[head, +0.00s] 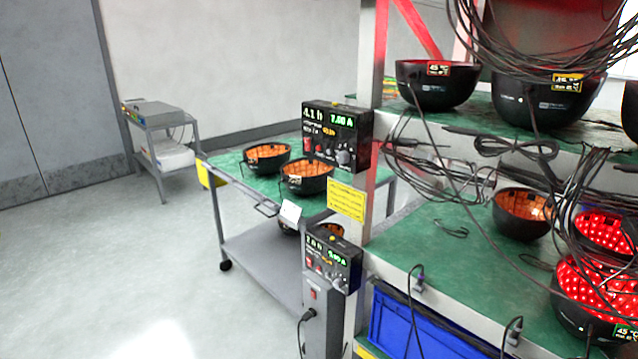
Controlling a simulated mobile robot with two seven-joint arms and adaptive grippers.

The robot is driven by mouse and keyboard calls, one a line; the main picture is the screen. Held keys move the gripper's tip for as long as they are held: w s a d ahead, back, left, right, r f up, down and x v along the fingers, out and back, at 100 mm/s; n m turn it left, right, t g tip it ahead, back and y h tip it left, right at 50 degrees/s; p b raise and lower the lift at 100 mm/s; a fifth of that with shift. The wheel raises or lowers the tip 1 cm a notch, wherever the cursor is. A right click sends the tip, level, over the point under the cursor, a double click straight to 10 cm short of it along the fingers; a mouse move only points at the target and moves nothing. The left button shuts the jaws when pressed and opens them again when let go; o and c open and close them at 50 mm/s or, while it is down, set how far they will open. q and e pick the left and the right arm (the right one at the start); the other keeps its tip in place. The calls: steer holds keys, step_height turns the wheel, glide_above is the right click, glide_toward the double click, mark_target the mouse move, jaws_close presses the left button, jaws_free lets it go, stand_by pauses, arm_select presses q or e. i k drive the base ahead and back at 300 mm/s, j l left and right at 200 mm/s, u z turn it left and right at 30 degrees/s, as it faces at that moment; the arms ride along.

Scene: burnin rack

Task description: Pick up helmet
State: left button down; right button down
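Several black bowl-shaped helmets are in the head view. Two with orange, unlit insides lie open side up on the cart's green top: a rear one (266,157) and a front one (305,176). Another unlit helmet (522,213) rests on the rack's middle shelf. Two helmets with red lit insides, an upper one (606,230) and a lower one (592,290), sit at the right of that shelf, with black cables over them. Black helmets also stand on the upper shelf, one at its left (437,85) and one further right (546,101). Neither of my grippers is visible.
The green-topped cart (232,172) stands behind the rack post (366,60). Power supply boxes, an upper one (338,134) and a lower one (333,259), are on the post. Loose cables (440,165) hang across the shelves. A blue bin (412,325) is below. Floor at left is clear.

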mark_target(306, 178)
steer(key=i+j, duration=0.1)
steer(key=j, duration=0.2)
steer(key=z, duration=0.4)
steer(key=i+j+z, duration=0.1)
steer(key=z, duration=0.3)
steer(key=j+z, duration=0.15)
steer(key=z, duration=0.3)
steer(key=j+z, duration=0.7)
steer(key=j, duration=0.2)
steer(key=k+j+z, duration=0.2)
steer(key=j, duration=0.25)
steer(key=j+z, duration=0.25)
steer(key=j, duration=0.25)
steer(key=k+j, duration=0.1)
steer(key=j, duration=0.2)
steer(key=k+j+z, duration=0.1)
steer(key=j, duration=0.2)
steer(key=k+j, duration=0.15)
steer(key=j, duration=0.15)
